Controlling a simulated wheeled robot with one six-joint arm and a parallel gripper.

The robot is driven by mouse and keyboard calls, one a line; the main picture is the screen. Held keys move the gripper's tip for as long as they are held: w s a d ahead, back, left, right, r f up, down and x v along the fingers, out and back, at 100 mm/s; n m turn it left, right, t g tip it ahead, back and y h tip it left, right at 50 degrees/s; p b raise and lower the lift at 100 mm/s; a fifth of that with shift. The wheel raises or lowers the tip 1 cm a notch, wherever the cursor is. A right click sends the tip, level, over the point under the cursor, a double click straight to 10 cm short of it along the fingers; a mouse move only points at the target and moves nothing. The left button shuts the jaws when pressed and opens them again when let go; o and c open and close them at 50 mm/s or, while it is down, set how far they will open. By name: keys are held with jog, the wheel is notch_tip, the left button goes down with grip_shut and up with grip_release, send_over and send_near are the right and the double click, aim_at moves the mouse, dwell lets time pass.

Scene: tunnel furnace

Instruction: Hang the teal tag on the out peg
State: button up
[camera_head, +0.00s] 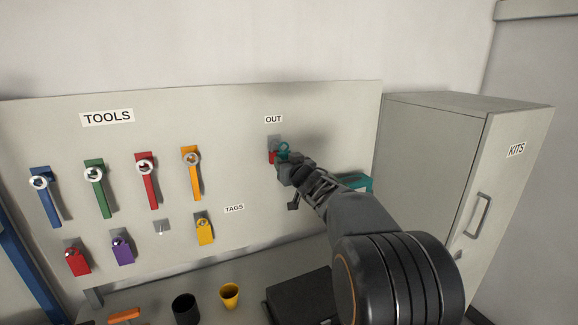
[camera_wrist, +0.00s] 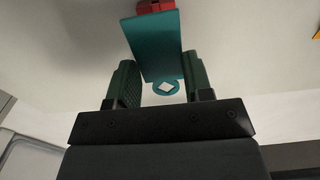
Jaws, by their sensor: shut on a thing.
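My gripper (camera_head: 288,163) is shut on the teal tag (camera_head: 283,149), close in front of the board under the OUT label. In the wrist view, the tag (camera_wrist: 153,48) sits between the two green fingers (camera_wrist: 160,70), its ring end with a hole towards my palm. The grey plate of the out peg (camera_head: 274,140) shows just above and left of the tag. A small red piece (camera_head: 272,157) is by this plate, and red also shows beyond the tag's far end in the wrist view (camera_wrist: 155,6). The peg's tip is hidden, and I cannot tell whether the tag touches it.
The board (camera_head: 320,110) carries several tools on the left. Below them hang a red tag (camera_head: 77,262), a purple tag (camera_head: 122,250) and a yellow tag (camera_head: 204,230), with one bare peg (camera_head: 161,228). A grey KITS cabinet (camera_head: 430,160) stands right. Cups and a black box (camera_head: 298,297) are below.

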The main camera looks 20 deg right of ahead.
jog(key=shift+w+f, duration=0.25)
jog(key=shift+w, duration=1)
jog(key=shift+w+f, duration=0.2)
jog(key=shift+w, duration=1.05)
jog(key=shift+w+f, duration=0.1)
jog(key=o, duration=1)
jog(key=shift+c, duration=0.2)
